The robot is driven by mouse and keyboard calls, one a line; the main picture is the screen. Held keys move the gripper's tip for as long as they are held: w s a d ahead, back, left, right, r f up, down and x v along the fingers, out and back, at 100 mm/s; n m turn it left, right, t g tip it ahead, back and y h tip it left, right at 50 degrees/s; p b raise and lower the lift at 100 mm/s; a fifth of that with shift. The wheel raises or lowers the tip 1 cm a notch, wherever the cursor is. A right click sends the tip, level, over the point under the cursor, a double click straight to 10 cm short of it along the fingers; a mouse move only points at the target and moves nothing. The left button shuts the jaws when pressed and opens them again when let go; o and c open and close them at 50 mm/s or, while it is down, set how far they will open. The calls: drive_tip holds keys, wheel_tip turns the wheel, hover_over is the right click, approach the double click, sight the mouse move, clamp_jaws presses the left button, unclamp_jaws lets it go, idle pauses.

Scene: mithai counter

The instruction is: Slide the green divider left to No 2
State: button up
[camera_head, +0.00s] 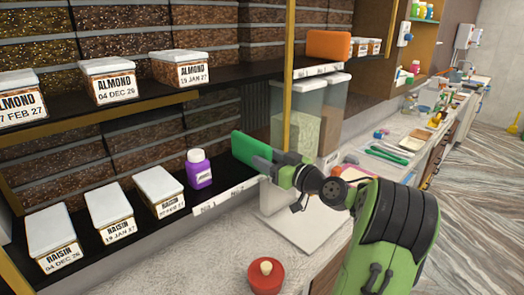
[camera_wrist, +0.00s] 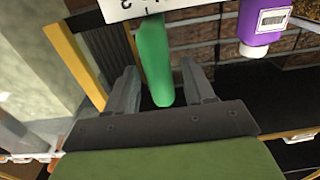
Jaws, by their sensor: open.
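The green divider (camera_head: 251,150) stands upright on the lower black shelf, near its right end. My gripper (camera_head: 283,168) is at the divider's front edge. In the wrist view the green divider (camera_wrist: 155,60) lies between the two open fingers of my gripper (camera_wrist: 160,90), with gaps on both sides. White number labels (camera_head: 207,208) sit on the shelf's front edge, left of the divider. Their print is too small to read surely. A purple bottle (camera_head: 199,170) stands on the same shelf, left of the divider; the purple bottle (camera_wrist: 265,25) also shows in the wrist view.
Several raisin boxes (camera_head: 158,190) stand left of the bottle. Almond boxes (camera_head: 112,80) and an orange divider (camera_head: 328,45) are on the upper shelf. A yellow post (camera_head: 288,75) rises near the divider. Clear containers (camera_head: 297,115) stand behind my gripper. A red lidded pot (camera_head: 266,277) is below.

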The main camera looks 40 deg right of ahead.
sight(251, 152)
drive_tip(key=w, duration=0.2)
drive_tip(key=shift+w, duration=0.4)
clamp_jaws()
